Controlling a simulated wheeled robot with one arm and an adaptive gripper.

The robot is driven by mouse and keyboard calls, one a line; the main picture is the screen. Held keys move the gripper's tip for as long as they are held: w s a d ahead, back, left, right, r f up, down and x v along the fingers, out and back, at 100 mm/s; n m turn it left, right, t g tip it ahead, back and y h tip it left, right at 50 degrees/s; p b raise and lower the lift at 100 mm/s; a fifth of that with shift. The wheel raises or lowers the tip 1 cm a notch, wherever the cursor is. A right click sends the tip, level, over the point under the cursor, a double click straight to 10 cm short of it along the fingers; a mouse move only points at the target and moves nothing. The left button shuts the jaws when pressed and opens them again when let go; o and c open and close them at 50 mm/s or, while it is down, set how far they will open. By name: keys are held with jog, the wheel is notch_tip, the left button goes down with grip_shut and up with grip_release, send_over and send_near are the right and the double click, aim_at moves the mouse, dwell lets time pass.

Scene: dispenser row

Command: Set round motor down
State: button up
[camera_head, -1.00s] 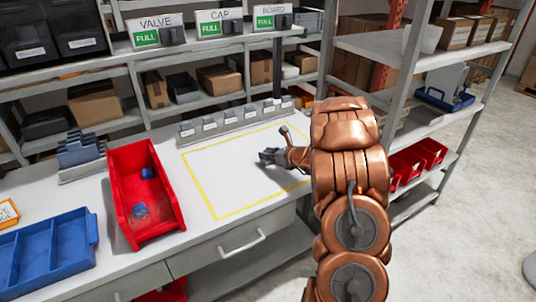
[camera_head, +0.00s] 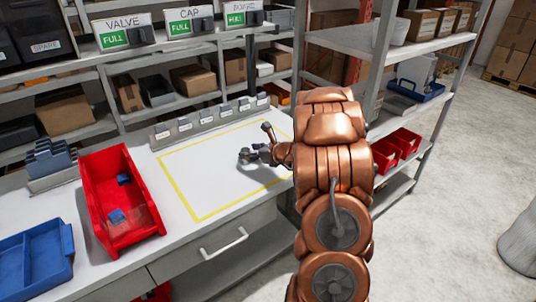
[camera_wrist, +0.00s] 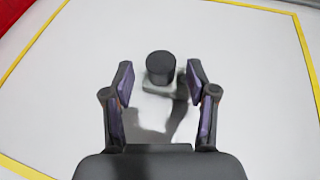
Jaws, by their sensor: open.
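The round motor (camera_wrist: 160,66) has a dark round top on a grey block-like base. In the wrist view it stands upright on the white worktop inside the yellow outline (camera_wrist: 299,35). My gripper (camera_wrist: 160,76) is open, with one finger on each side of the motor and a visible gap at both sides. In the head view my gripper (camera_head: 262,151) is low over the marked area, and the motor (camera_head: 245,156) shows small and dark at its tips. The underside of the motor is hidden.
A red bin (camera_head: 119,204) with blue parts stands left of the outline, and a blue tray (camera_head: 38,262) stands at the lower left. A row of small grey labelled holders (camera_head: 208,121) lines the back. The outlined area around the motor is clear.

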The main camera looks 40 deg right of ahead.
jog(key=b+v, duration=0.2)
jog(key=v, duration=0.7)
